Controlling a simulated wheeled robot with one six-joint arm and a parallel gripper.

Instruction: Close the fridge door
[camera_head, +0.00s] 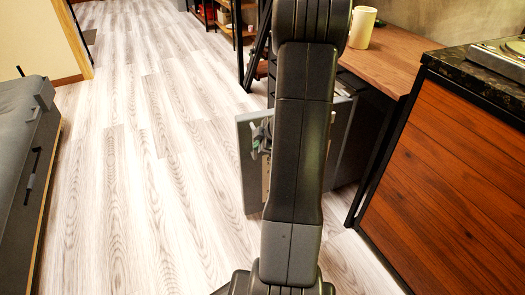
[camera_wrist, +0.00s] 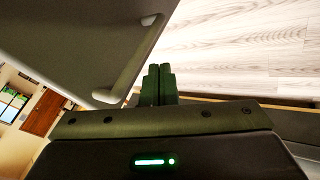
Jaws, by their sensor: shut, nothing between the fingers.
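The grey fridge door (camera_head: 250,190) stands swung out from the dark fridge under the wooden desktop, in the middle of the head view. My arm hides much of the door and the fridge opening. My gripper (camera_head: 262,138) is at the door's upper part, partly hidden behind my arm. In the wrist view the fingers of my gripper (camera_wrist: 158,72) are shut together and empty.
The wooden desktop (camera_head: 390,55) carries a cream mug (camera_head: 362,27). A wood-fronted cabinet (camera_head: 455,185) with a dark top stands at the right. A dark grey padded piece (camera_head: 20,140) stands at the left. The pale plank floor (camera_head: 140,170) between is clear.

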